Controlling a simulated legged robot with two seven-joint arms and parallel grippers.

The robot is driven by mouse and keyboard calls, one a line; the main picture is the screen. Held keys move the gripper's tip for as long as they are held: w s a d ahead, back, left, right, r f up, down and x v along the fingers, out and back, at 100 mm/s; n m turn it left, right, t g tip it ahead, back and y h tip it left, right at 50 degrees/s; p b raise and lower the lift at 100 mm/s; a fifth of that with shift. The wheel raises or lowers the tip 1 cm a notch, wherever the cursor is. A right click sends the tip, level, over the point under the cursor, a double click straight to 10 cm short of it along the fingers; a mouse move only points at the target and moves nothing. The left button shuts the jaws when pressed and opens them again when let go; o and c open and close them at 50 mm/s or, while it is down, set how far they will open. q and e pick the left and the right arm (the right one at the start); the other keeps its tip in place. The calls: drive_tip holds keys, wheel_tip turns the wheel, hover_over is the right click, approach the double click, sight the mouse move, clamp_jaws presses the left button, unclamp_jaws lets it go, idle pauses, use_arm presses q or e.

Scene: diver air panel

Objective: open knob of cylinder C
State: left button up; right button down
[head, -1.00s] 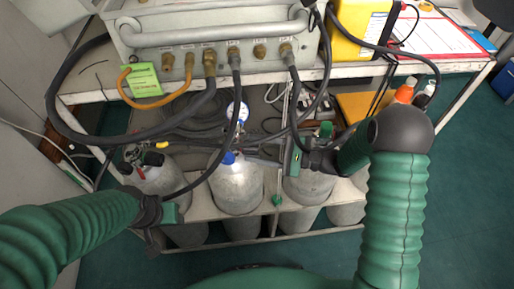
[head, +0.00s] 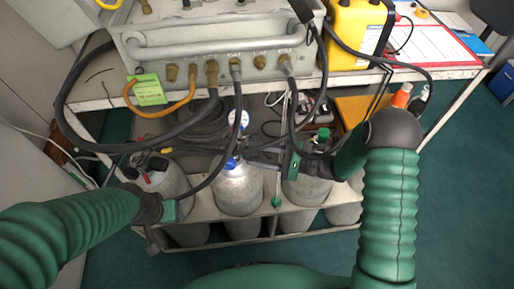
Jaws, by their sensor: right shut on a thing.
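Three grey cylinders stand in a row in a low rack under the bench. The left one (head: 168,181) has a black and red valve top. The middle one (head: 239,192) has a blue knob (head: 231,163). The right one (head: 307,187) has a green knob (head: 323,135). I cannot read which is cylinder C. My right gripper (head: 250,159) reaches in from the right, across the right cylinder, its fingers at the middle cylinder's valve. It is shut on the blue knob, mostly hidden by fingers and hose. My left gripper (head: 152,236) hangs before the left cylinder; its jaw gap is unclear.
The air panel (head: 210,45) sits on the white bench above, and its black hoses loop down in front of the cylinders. Green floor (head: 460,190) is clear at right.

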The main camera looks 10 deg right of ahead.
drive_tip(key=n+p, duration=0.2)
drive_tip(key=shift+n, duration=0.4)
drive_tip(key=shift+s+f+n+p, duration=0.15)
drive_tip(key=shift+n+p, duration=0.25)
drive_tip(key=shift+n, duration=0.3)
drive_tip(key=c, duration=1.2)
unclamp_jaws()
drive_tip(key=shift+f, duration=0.1)
drive_tip(key=shift+c, duration=0.2)
drive_tip(key=o, duration=0.3)
drive_tip(key=shift+o, duration=0.2)
drive_tip(key=shift+d, duration=0.1)
drive_tip(key=p+v, duration=0.2)
drive_tip(key=v, duration=1.4)
drive_tip(key=shift+d, duration=0.4)
drive_tip(key=shift+c, duration=0.3)
